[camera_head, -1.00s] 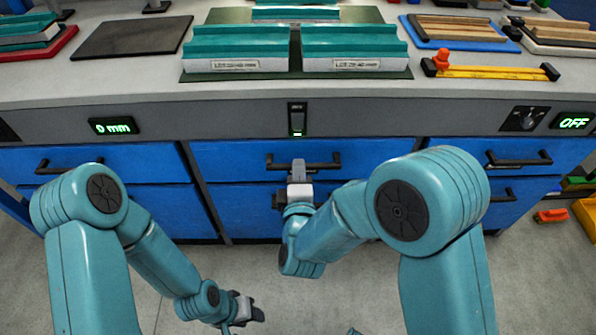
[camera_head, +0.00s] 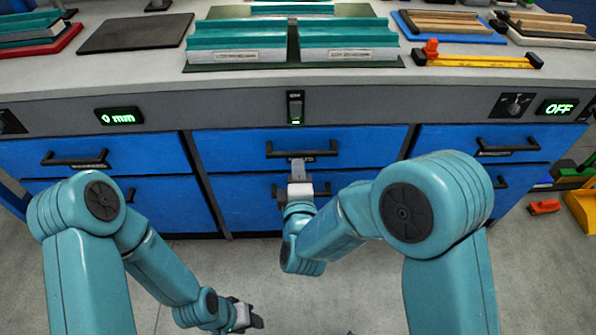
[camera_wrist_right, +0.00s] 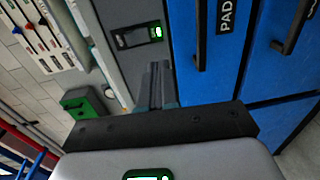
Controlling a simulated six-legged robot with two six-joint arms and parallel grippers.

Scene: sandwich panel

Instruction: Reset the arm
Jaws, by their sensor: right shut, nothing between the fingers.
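My right gripper (camera_head: 298,164) is in front of the middle blue drawers, just below the black handle (camera_head: 302,149) of the upper middle drawer. It is shut and empty; its closed fingers also show in the right wrist view (camera_wrist_right: 156,80). I cannot tell from the head view whether the fingertips touch the drawer front. My left gripper (camera_head: 254,321) hangs low over the grey floor at the lower left, apart from the drawers. Its fingers are small and partly dark, so its opening is unclear.
The grey bench (camera_head: 160,91) carries two teal-topped blocks (camera_head: 222,50), a black plate (camera_head: 134,32) and a yellow bar tool (camera_head: 478,60). Displays reading 0 mm (camera_head: 119,116) and OFF (camera_head: 557,107) sit on its front. An orange item (camera_head: 544,207) lies on the right floor.

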